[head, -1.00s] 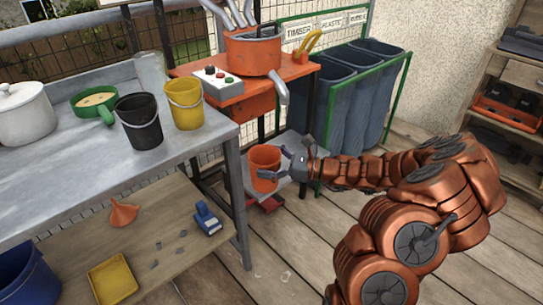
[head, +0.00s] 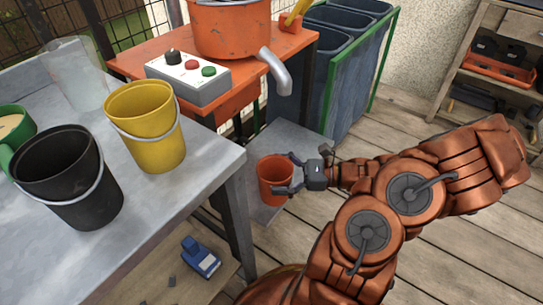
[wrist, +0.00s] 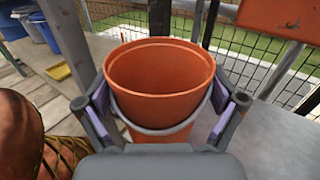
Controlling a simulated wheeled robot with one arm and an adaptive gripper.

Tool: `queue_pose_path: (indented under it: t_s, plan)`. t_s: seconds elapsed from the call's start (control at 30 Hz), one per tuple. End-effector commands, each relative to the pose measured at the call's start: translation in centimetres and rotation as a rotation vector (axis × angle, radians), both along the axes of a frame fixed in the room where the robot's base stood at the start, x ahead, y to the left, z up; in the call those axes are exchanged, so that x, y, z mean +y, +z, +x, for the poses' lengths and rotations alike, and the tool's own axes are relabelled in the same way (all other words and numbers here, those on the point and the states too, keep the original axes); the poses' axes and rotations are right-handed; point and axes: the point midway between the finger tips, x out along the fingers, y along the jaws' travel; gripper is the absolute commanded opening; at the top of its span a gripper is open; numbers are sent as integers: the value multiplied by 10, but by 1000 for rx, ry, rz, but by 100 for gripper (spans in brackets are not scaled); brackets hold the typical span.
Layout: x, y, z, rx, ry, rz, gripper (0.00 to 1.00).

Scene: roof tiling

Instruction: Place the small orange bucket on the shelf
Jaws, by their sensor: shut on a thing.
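The small orange bucket (head: 273,181) is upright and looks empty in the wrist view (wrist: 160,85), with its grey handle hanging across the near side. My gripper (head: 292,178) is shut on it, one finger on each side of the bucket. The bucket is over or on a grey metal shelf (head: 299,143) beneath the orange machine; the shelf also shows in the wrist view (wrist: 285,140). I cannot tell whether the bucket's base touches the shelf.
An orange machine (head: 232,28) with a spout (head: 275,72) and a button box (head: 188,76) stands above. A grey table (head: 205,190) at left holds a yellow bucket (head: 147,125) and a black bucket (head: 68,177). Grey bins (head: 310,75) stand behind.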

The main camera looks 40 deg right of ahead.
Motion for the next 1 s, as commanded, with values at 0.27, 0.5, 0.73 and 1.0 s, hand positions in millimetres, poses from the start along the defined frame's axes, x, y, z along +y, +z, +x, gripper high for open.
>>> queue_pose_path:
  t_s: [0.27, 0.5, 0.73, 1.0]
  plan:
    - [-19, -7, 20, 1, 5, -6, 59]
    - [-47, -12, 49, 3, 4, -7, 59]
    - [-74, -14, 76, 0, 1, -5, 59]
    - [-100, -18, 103, 3, 0, -2, 59]
